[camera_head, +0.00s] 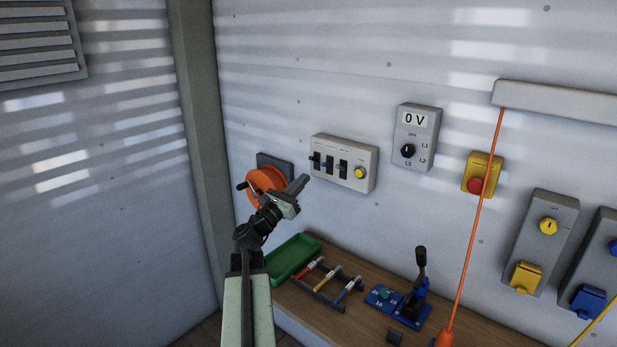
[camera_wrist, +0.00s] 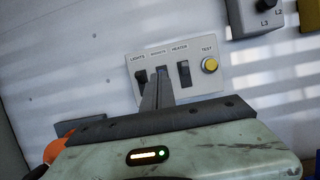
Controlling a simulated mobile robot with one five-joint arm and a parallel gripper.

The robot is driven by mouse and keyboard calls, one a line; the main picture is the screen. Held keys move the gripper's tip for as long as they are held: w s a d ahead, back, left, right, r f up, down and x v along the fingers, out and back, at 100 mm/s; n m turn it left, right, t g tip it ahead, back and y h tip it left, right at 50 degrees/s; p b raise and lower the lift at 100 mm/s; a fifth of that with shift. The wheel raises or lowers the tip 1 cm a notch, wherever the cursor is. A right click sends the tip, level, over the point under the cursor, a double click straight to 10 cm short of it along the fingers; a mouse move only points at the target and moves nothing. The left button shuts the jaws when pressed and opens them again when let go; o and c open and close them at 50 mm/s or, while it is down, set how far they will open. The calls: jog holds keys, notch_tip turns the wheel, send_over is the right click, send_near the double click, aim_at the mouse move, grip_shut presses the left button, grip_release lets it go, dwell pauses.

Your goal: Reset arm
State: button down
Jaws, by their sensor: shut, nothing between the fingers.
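My gripper (camera_head: 299,184) is raised in front of the wall, at the end of my arm. Its fingers are shut with nothing between them; they also show in the wrist view (camera_wrist: 158,80). In the head view it overlaps the right side of the orange handwheel (camera_head: 262,183), which is mounted on a dark plate on the wall. I cannot tell whether the gripper touches the wheel. In the wrist view the orange wheel (camera_wrist: 54,149) shows at the lower left, partly hidden by the gripper body.
The switch panel (camera_head: 343,163) with a yellow button, a meter (camera_head: 414,135) reading 0 V and a red stop button (camera_head: 475,185) are on the wall. The bench below holds a green tray (camera_head: 291,260), a tool rack (camera_head: 325,285) and a blue lever tool (camera_head: 405,302). An orange cable (camera_head: 479,220) hangs right.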

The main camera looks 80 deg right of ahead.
jog(key=shift+w+a+r, duration=0.1)
jog(key=shift+w+a, duration=0.15)
jog(key=shift+a, duration=0.45)
